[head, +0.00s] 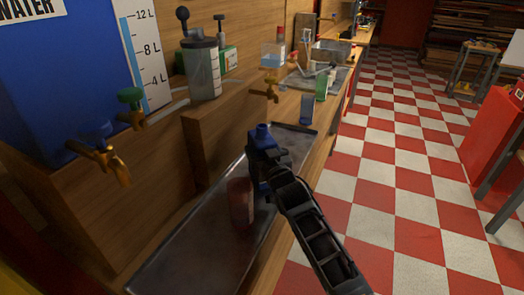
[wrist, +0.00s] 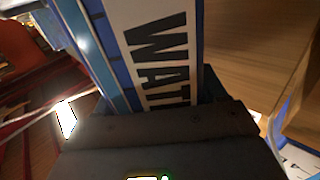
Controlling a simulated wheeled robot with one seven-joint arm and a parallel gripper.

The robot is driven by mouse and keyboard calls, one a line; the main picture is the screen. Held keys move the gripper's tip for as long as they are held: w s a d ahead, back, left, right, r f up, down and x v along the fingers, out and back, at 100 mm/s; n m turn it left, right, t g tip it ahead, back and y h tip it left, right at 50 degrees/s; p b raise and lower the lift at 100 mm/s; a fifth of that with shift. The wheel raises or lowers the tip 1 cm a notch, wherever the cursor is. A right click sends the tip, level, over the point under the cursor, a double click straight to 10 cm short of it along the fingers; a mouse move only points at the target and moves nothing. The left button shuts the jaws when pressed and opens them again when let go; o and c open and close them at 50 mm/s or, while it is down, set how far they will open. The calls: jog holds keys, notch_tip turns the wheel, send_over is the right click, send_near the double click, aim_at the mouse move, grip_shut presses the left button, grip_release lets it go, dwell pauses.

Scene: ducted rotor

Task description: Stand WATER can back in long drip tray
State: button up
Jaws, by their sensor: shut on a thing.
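The WATER can (head: 262,131) is blue with a narrow neck. In the wrist view its white label (wrist: 160,50) reads "WAT", with the rest hidden by my gripper. My gripper (head: 268,163) is shut on the can, which looks roughly upright in the head view. The long drip tray (head: 185,255) is a grey metal tray on the bench below the taps. The can shows over the tray's right side. My gripper and arm hide its lower part, so I cannot tell whether it touches the tray.
A dark red cylinder (head: 240,204) shows in the tray just left of my gripper. Another brass tap (head: 265,90) overhangs the tray's far end. Cups (head: 306,107) stand beyond.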

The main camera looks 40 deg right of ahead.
jog(key=o, duration=1.8)
jog(key=shift+f, duration=0.15)
